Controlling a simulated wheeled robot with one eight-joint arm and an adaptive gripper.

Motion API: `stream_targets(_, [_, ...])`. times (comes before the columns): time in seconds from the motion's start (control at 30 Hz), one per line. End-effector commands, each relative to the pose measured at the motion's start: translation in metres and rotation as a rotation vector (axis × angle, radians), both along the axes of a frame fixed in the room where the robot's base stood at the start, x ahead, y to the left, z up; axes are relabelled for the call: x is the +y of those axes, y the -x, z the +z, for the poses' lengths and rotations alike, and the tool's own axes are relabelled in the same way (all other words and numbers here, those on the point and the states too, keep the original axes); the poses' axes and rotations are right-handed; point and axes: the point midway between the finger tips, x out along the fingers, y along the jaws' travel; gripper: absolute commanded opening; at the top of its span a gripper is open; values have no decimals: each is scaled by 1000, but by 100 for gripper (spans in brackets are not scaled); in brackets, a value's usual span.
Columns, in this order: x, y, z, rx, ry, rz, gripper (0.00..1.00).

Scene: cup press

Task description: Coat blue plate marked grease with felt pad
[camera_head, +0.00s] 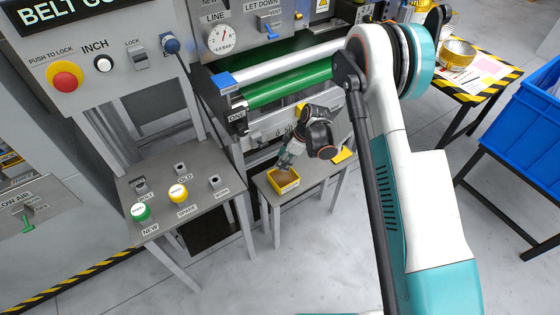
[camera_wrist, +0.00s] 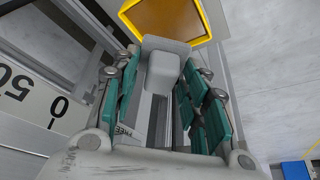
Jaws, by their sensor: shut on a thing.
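My gripper (camera_head: 291,153) is over the small grey bench, just above and behind a yellow tray (camera_head: 295,184) with a brown surface inside. In the wrist view, its green-padded fingers (camera_wrist: 163,95) are closed around a light grey block (camera_wrist: 165,65), which may be the felt pad's holder. The tray's yellow rim (camera_wrist: 215,22) shows just beyond the block; whether they touch is unclear. I cannot read a grease mark on any blue plate. A flat blue piece (camera_head: 225,80) sits at the left end of the rollers, and a blue patch (camera_wrist: 296,171) shows at the wrist view's lower right.
A green roller (camera_head: 290,83) and a white roller run behind my gripper. A grey table (camera_head: 160,210) with green and yellow knobs stands at left. A yellow item (camera_head: 343,155) lies on the bench's right end. A blue crate (camera_head: 525,120) is at right. Floor in front is clear.

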Motion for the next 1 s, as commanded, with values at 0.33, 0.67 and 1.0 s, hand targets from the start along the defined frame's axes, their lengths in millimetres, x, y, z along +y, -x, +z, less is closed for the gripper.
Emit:
stream_targets(0.33, [-1, 0, -12, 0, 0, -5, 22])
stream_targets(0.67, [-1, 0, -45, 0, 0, -4, 22])
stream_targets(1.0, [-1, 0, -60, 1, 0, -4, 22])
